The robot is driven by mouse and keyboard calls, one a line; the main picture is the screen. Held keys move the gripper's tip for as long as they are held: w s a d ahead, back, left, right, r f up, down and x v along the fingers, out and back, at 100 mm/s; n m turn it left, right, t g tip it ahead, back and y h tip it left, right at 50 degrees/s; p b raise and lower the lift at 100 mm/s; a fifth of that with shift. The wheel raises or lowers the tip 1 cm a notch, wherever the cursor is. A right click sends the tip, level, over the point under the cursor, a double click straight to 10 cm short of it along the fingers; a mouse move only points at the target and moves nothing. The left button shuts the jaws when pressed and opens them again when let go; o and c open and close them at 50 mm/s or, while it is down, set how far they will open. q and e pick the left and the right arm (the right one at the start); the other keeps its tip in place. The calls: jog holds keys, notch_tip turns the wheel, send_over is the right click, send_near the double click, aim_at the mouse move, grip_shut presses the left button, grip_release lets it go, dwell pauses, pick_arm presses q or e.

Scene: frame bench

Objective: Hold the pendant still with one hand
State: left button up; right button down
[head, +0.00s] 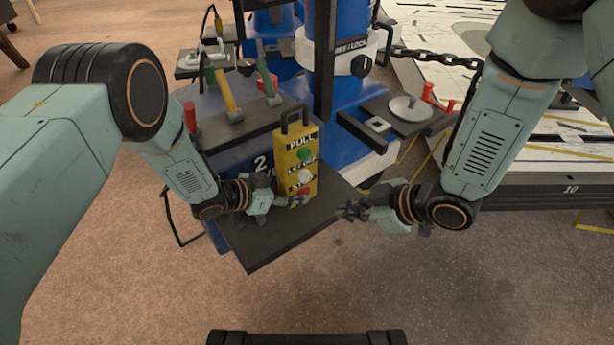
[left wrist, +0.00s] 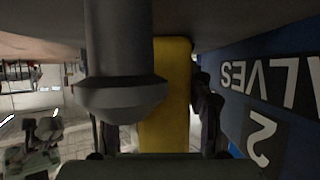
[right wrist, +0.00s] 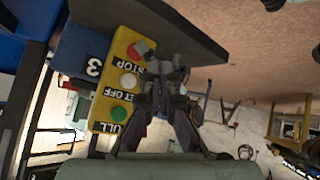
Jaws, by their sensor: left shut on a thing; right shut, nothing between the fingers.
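The yellow pendant (head: 291,165) stands upright over the dark shelf, with a green, a white and a red button down its face and a dark handle on top. My left gripper (head: 285,201) is shut on the pendant's lower part from the left. In the left wrist view the pendant (left wrist: 172,95) is a yellow band between the fingers, partly hidden by a grey cylindrical part. My right gripper (head: 352,210) is shut and empty, to the right of the pendant and apart from it in the head view. In the right wrist view its fingers (right wrist: 165,75) overlap the pendant (right wrist: 112,95) near the buttons.
The dark shelf (head: 262,240) lies below both grippers. A rack behind holds several tools with coloured handles (head: 228,95). A blue column (head: 350,110) stands behind the pendant. A chain (head: 435,57) and a side shelf with a grey disc (head: 409,108) are at right.

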aim_at(305, 182)
jog(key=shift+a, duration=0.1)
dwell(0.3)
jog(key=w+a, duration=0.5)
jog(key=w, duration=0.1)
jog(key=shift+w+a, duration=0.15)
jog(key=shift+w, duration=0.25)
jog(key=shift+w+a, duration=0.1)
jog(key=shift+w, duration=0.05)
dwell(1.4)
jog(key=shift+w+a, duration=0.15)
jog(key=shift+w, duration=0.05)
jog(key=shift+w+a, duration=0.35)
jog(key=shift+w, duration=0.15)
dwell(0.9)
jog(key=shift+s+d, duration=0.1)
dwell(1.9)
jog(key=shift+s+d, duration=0.55)
jog(key=shift+s, duration=0.2)
jog(key=shift+s+d, duration=0.75)
jog(key=shift+s, duration=0.25)
jog(key=shift+s+d, duration=0.75)
jog(key=shift+s, duration=0.25)
